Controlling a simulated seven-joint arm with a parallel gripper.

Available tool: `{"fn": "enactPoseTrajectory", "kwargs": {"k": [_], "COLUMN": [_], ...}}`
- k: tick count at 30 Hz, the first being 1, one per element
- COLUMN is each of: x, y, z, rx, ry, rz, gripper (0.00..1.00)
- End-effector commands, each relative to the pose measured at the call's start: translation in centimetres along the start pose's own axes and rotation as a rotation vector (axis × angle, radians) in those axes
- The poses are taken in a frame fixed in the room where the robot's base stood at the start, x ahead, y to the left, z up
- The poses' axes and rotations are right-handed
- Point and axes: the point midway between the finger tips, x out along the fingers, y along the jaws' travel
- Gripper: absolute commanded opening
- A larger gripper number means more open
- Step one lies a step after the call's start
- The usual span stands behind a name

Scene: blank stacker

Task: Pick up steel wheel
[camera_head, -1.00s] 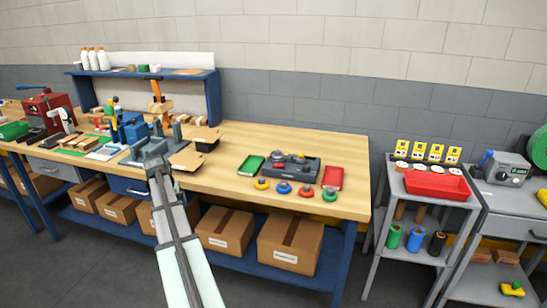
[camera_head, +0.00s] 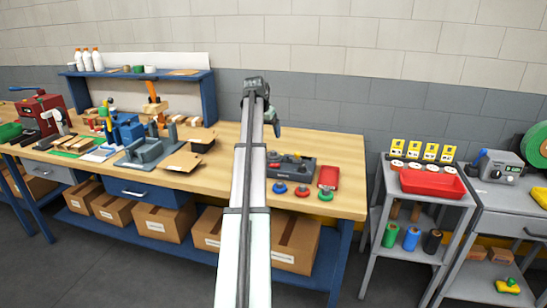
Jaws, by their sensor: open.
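My gripper (camera_head: 276,129) is above the back of the wooden bench, at the end of my raised arm. It is open and looks empty, though its fingers are small in the view. A dark grey tray (camera_head: 292,174) lies on the bench below and to its right, holding small grey round parts (camera_head: 273,161) and a red piece. One of these grey parts may be the steel wheel, but I cannot tell for sure. My arm covers part of the bench just left of the tray.
Blue (camera_head: 279,188), red (camera_head: 302,191) and green (camera_head: 326,195) knob-like pieces sit along the bench's front edge. A red flat tray (camera_head: 328,176) lies right of the grey tray. A grey fixture (camera_head: 146,152) and cardboard pieces stand left. A grey cart (camera_head: 433,199) stands right.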

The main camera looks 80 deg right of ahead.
Motion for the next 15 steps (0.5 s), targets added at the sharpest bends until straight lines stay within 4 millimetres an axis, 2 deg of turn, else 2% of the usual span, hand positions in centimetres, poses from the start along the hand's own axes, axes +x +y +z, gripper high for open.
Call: {"fn": "enactPoseTrajectory", "kwargs": {"k": [15], "x": [7.4], "y": [0.1], "z": [-0.2], "rx": [0.002], "ry": [0.000], "rz": [0.000], "gripper": [0.91]}}
